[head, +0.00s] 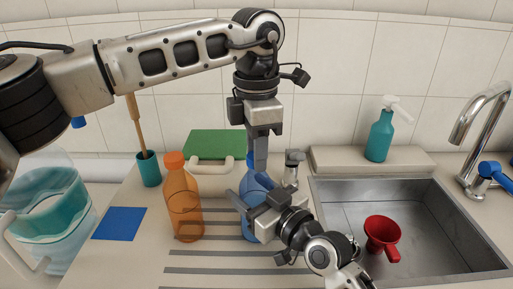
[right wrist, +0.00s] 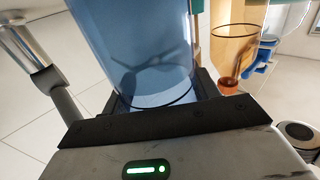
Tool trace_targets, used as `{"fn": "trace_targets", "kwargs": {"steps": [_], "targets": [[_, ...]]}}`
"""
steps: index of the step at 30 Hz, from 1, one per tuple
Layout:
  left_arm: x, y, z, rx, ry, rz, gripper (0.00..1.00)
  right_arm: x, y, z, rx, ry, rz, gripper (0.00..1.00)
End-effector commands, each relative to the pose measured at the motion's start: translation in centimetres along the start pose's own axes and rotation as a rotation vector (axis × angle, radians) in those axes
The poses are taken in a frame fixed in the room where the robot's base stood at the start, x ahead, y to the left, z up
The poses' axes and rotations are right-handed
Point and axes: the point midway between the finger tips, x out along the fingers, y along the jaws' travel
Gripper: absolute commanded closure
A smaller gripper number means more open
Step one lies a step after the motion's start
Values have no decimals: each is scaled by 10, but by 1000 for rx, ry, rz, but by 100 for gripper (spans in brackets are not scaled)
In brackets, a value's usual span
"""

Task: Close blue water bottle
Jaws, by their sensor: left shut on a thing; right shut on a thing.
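The blue water bottle (head: 248,188) stands upright on the ribbed counter, partly hidden by my grippers. It fills much of the right wrist view as a translucent blue body (right wrist: 135,45). My right gripper (head: 247,204) is shut around the bottle's body from the front right. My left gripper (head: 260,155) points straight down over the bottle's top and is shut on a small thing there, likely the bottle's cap. The cap itself is hidden by the fingers, so I cannot tell how it sits on the neck.
An orange bottle (head: 183,205) with an orange cap stands just left of the blue one. A green board (head: 214,143) is behind. A sink (head: 345,200) with a red funnel-like cup (head: 382,234) and a teal soap dispenser (head: 379,137) are right. A water jug (head: 50,215) is left.

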Motion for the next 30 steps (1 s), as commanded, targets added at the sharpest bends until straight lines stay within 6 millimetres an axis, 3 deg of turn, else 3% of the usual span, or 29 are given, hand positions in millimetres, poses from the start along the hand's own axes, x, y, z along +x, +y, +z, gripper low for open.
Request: {"fn": "trace_targets", "kwargs": {"steps": [3,4,6,17,20,30], "targets": [[0,0,0,-7,0,0,97,0,0,1,0,-2,0,100],[0,0,0,-7,0,0,64,0,0,1,0,-2,0,100],[0,0,0,-8,0,0,45,0,0,1,0,-2,0,100],[-5,0,0,-10,-1,2,44,0,0,1,-1,-2,0,100],[-17,0,1,-11,-2,2,44,0,0,1,-1,-2,0,100],[-88,0,1,-11,-2,3,44,0,0,1,-1,-2,0,100]]}}
